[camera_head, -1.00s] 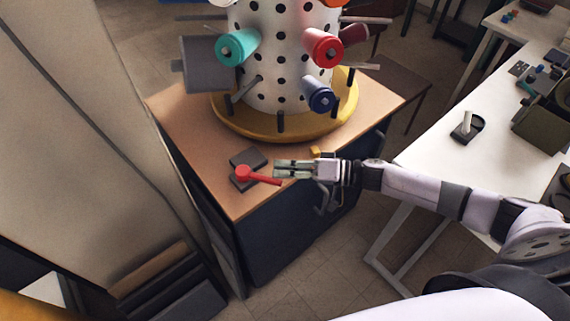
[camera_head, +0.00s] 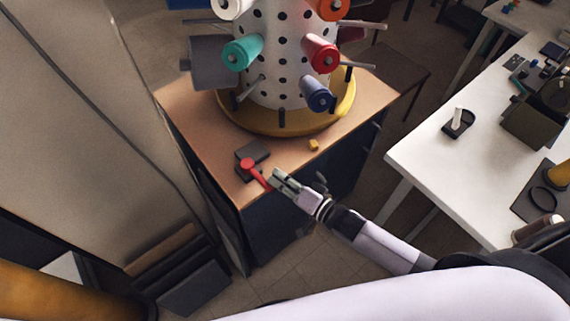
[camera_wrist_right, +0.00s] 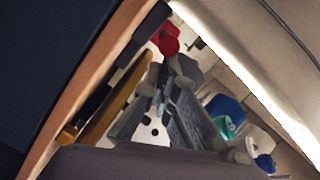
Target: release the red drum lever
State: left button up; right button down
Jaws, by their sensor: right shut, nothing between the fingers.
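The red lever (camera_head: 257,174) is mounted on a dark block (camera_head: 253,151) near the front left of a wooden-topped cabinet. Its round red hub sits at the block and its arm points toward the cabinet's front edge. My right gripper (camera_head: 273,178) is shut and empty beside the lever's free end; I cannot tell whether they touch. The right wrist view shows a red part of the lever (camera_wrist_right: 168,42) just past the grey fingers (camera_wrist_right: 172,100). The white drum with black holes (camera_head: 284,60) stands behind on a yellow round base (camera_head: 262,122). My left gripper is not in view.
Teal (camera_head: 241,53), red (camera_head: 321,55) and blue (camera_head: 318,93) spools stick out from the drum. A small yellow block (camera_head: 313,145) lies on the wooden top (camera_head: 200,125). A white table (camera_head: 430,165) stands to the right.

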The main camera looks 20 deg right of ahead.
aim_at(271, 189)
jog(key=shift+s+a+m+t+h+p, duration=0.3)
jog(key=shift+s+a+m+t+h, duration=0.15)
jog(key=shift+a+h, duration=0.2)
jog(key=shift+s+a+m+t+h+p, duration=0.25)
jog(key=shift+s+a+m+h, duration=0.1)
jog(key=shift+a+m+h, duration=0.25)
jog(key=shift+a, duration=0.15)
